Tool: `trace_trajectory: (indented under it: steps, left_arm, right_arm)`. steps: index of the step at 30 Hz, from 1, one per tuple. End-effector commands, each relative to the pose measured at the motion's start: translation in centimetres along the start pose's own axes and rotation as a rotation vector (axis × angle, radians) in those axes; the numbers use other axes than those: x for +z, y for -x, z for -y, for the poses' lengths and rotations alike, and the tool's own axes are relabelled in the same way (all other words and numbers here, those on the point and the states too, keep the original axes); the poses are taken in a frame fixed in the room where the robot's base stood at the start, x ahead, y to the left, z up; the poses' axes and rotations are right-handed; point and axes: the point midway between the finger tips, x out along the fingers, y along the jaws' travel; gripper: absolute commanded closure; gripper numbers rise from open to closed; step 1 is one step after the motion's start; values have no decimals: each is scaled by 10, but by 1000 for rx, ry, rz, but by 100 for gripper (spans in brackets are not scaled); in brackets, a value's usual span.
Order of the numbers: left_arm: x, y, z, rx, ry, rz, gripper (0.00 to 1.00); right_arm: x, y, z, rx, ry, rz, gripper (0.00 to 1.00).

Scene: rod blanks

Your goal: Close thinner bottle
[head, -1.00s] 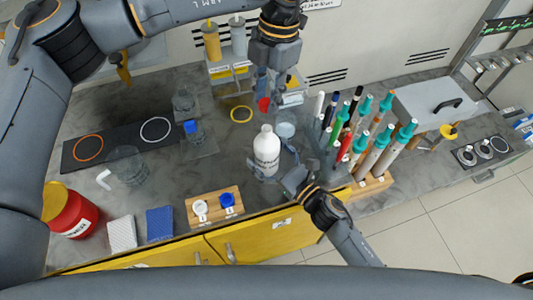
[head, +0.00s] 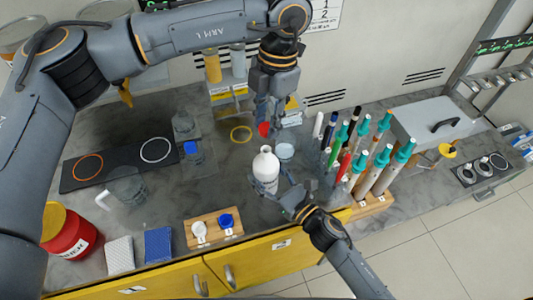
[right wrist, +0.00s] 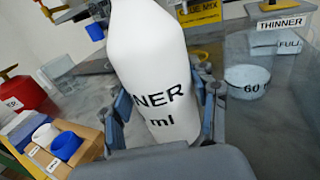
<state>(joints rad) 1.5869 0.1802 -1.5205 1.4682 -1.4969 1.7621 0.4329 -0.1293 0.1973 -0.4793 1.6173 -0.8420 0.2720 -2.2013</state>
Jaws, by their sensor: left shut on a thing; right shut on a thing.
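The thinner bottle (head: 265,168) is white and stands upright in the middle of the bench, its neck without a visible cap. It also shows in the right wrist view (right wrist: 160,75), with part of a "THINNER" label and its top cut off by the frame. My right gripper (right wrist: 166,102) is shut around the bottle's body, one finger on each side. My left gripper (head: 264,112) points down and is shut on a small red cap (head: 264,129). The cap is just above the bottle's mouth, apart from it in the head view.
A rack of teal-topped rods and pens (head: 372,165) stands close right of the bottle. A clear dish (head: 285,151) is beside it. A wooden block (head: 214,230) with white and blue caps lies front left. A red can (head: 68,235) and glass jug (head: 127,187) stand left.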

Motion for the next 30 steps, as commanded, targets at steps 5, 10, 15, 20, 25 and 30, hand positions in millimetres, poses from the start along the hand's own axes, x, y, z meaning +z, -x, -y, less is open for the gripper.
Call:
trace_trajectory:
  steps: [5,10,15,20,25,30]
  left_arm:
    - [4,-27,0,-1,0,-4,83]
    - [6,-41,0,0,0,-3,83]
    - [6,-41,0,1,0,-3,83]
    - [6,-41,0,1,0,-3,83]
    - [6,-42,0,0,0,-3,83]
    - [8,-51,0,0,0,-3,83]
  right_arm:
    - [0,0,0,0,0,0,98]
    - [0,0,0,0,0,0,98]
    - [0,0,0,0,0,0,98]
    - [0,0,0,0,0,0,98]
    - [0,0,0,0,0,0,98]
    - [0,0,0,0,0,0,98]
